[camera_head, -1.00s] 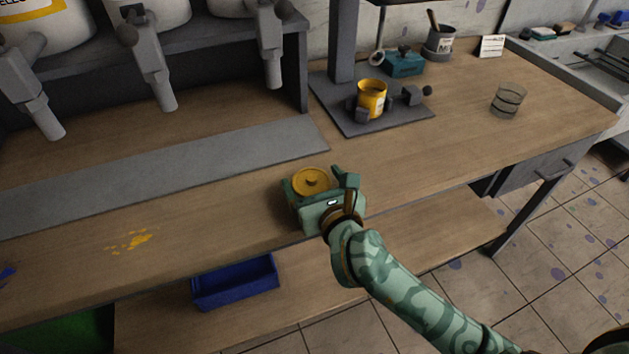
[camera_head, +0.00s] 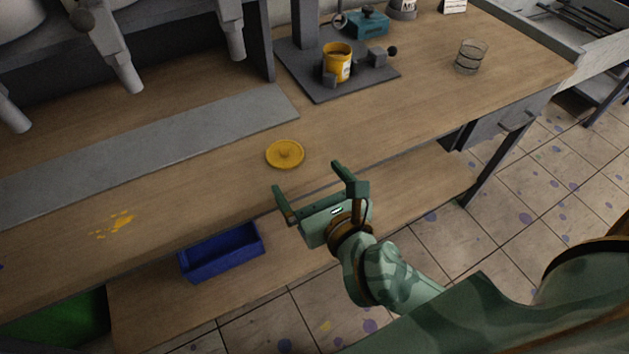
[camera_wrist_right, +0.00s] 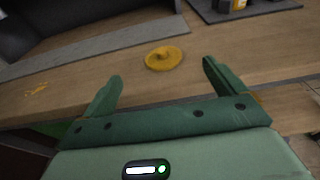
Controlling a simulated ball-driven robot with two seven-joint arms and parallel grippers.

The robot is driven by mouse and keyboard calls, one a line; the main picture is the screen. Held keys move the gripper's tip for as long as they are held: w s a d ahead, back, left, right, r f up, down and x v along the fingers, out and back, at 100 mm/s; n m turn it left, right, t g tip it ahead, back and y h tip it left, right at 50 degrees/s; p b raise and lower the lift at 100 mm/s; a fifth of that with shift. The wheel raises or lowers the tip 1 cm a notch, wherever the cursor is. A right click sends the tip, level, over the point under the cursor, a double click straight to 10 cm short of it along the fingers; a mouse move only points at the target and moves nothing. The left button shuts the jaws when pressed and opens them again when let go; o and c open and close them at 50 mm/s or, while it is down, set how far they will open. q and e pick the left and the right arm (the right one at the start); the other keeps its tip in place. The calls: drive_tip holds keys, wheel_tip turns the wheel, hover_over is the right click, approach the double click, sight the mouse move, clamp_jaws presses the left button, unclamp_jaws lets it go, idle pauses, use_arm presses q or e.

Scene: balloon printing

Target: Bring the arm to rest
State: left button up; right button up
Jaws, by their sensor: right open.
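My right gripper (camera_head: 314,181) is green with two fingers spread apart and nothing between them. It is in front of the table's near edge in the head view, and its arm comes in from the lower right. In the right wrist view its open fingers (camera_wrist_right: 163,85) point toward the table. A round yellow lid (camera_head: 285,154) with a small knob lies flat on the wooden table, beyond the fingertips and apart from them. The lid also shows in the right wrist view (camera_wrist_right: 164,59). My left gripper is not in view.
A yellow can (camera_head: 337,63) stands on a dark plate (camera_head: 318,91) at the back. A glass (camera_head: 470,57) stands to its right. A blue bin (camera_head: 222,250) sits on the lower shelf. Yellow paint stains the table (camera_head: 200,200) at left. Tiled floor is clear at right.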

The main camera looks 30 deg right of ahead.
drive_tip(key=shift+s+r, duration=0.1)
drive_tip(key=shift+s, duration=0.3)
drive_tip(key=shift+r, duration=0.15)
